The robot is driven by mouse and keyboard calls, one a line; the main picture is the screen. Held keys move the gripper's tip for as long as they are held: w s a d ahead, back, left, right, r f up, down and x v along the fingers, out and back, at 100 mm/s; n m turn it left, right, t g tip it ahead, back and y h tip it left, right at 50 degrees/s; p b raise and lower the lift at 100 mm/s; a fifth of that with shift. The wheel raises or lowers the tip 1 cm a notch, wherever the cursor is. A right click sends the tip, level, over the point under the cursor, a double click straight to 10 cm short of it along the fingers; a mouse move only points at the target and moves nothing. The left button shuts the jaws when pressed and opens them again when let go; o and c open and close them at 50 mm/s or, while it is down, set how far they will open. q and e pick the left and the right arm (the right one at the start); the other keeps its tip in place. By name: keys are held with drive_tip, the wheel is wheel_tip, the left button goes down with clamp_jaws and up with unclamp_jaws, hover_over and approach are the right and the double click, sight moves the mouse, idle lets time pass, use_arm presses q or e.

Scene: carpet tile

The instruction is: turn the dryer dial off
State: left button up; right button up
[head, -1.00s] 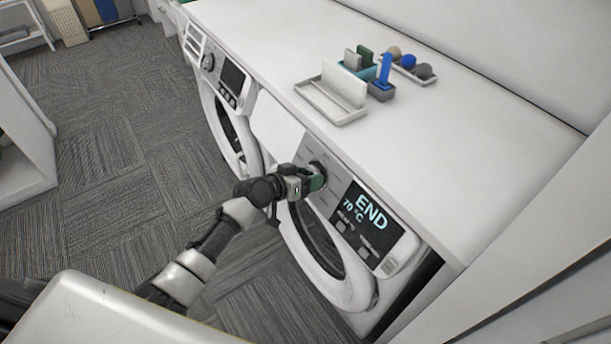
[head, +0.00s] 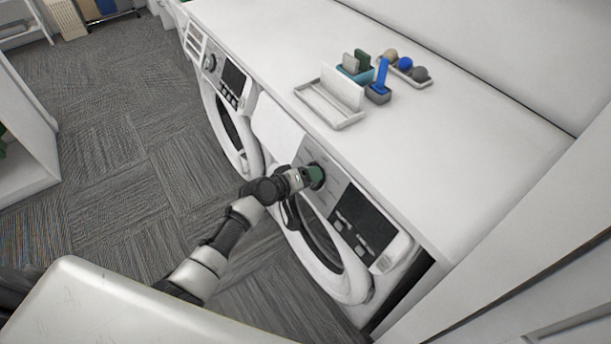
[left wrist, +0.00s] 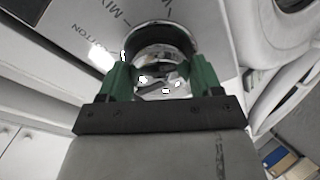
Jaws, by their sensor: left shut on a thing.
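The dryer (head: 331,258) is the nearer white front-loading machine under the counter. Its display (head: 363,221) is dark. My left gripper (head: 315,176) is at the dial on the dryer's control panel, and its green fingers cover most of the dial in the head view. In the left wrist view the shiny round dial (left wrist: 160,65) sits between the two green fingers of my left gripper (left wrist: 160,82), which is shut on it. Panel lettering shows beside the dial, but I cannot tell which setting it points to. My right gripper is not in view.
A second machine (head: 222,100) stands to the left. The white counter (head: 470,130) above holds a white tray (head: 329,108), a blue item in a small holder (head: 379,90) and several balls on a dish (head: 405,66). Grey carpet (head: 120,150) is open at the left.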

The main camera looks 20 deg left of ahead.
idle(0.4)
use_arm(q)
drive_tip(key=o, duration=0.9)
drive_tip(key=v, duration=1)
drive_tip(key=shift+s+a+r+b, duration=0.2)
drive_tip(key=shift+s+b, duration=0.1)
drive_tip(key=shift+s, duration=0.05)
